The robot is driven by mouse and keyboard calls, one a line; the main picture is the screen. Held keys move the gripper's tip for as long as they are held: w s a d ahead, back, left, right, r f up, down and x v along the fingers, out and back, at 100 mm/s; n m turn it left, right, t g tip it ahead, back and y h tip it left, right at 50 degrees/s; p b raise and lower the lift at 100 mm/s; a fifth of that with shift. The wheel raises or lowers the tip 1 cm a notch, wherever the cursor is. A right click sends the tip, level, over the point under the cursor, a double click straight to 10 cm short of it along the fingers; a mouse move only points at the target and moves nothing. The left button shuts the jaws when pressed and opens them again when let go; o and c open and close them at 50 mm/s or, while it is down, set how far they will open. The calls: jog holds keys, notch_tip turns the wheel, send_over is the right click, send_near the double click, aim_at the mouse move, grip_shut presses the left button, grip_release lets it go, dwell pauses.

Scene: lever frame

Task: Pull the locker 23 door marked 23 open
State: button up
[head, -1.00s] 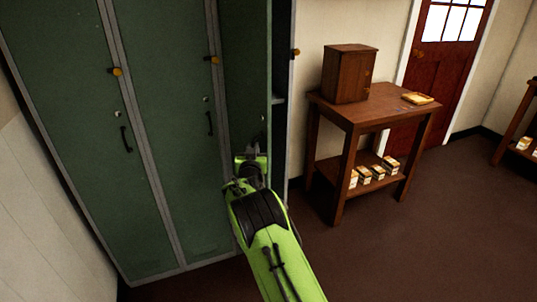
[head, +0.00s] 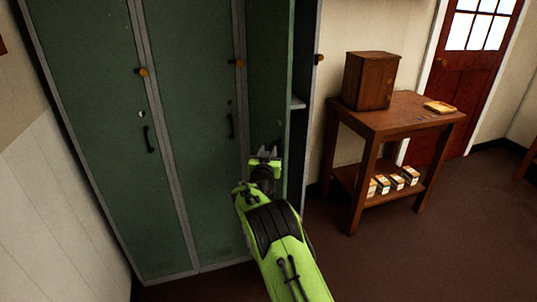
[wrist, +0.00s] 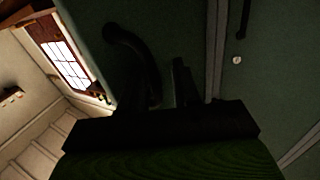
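The third locker door (head: 268,75), green, stands ajar at the right end of the locker row in the head view. A dark gap with the interior shows along its right edge. No number is readable on it. In the wrist view, the dark curved handle (wrist: 135,50) stands out from the green door panel (wrist: 180,30). My gripper's dark fingers (wrist: 155,90) are apart, with the handle's lower end close to the left finger. Whether the handle lies between them is hard to tell in the shadow.
Two shut green locker doors, left (head: 88,130) and middle (head: 195,130), have black handles. A shelf (head: 298,103) shows inside the open locker. A wooden table (head: 385,120) with a small wooden cabinet (head: 370,80) stands to the right. The brown floor (head: 420,260) between is clear.

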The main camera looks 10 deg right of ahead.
jog(key=v, duration=1.5)
jog(key=shift+s+a, duration=0.25)
jog(key=shift+s, duration=0.05)
jog(key=s+d+r+m+g, duration=0.25)
jog(key=s+d+g, duration=0.2)
jog(key=s, duration=0.25)
jog(key=s+d+r+m+g, duration=0.1)
jog(key=s+d+r+g, duration=0.2)
jog(key=s+d, duration=0.3)
jog(key=s+a+f+n+g+y, duration=0.1)
jog(key=s+a+n+g+y, duration=0.25)
jog(key=s, duration=0.95)
jog(key=s+a+f+n+y, duration=0.1)
jog(key=s+a+n+y, duration=0.35)
jog(key=s, duration=0.95)
notch_tip(320, 180, up, 18)
jog(key=a+h+p, duration=0.1)
jog(key=p, duration=1.6)
jog(key=shift+w+h+p, duration=0.3)
jog(key=shift+w, duration=0.05)
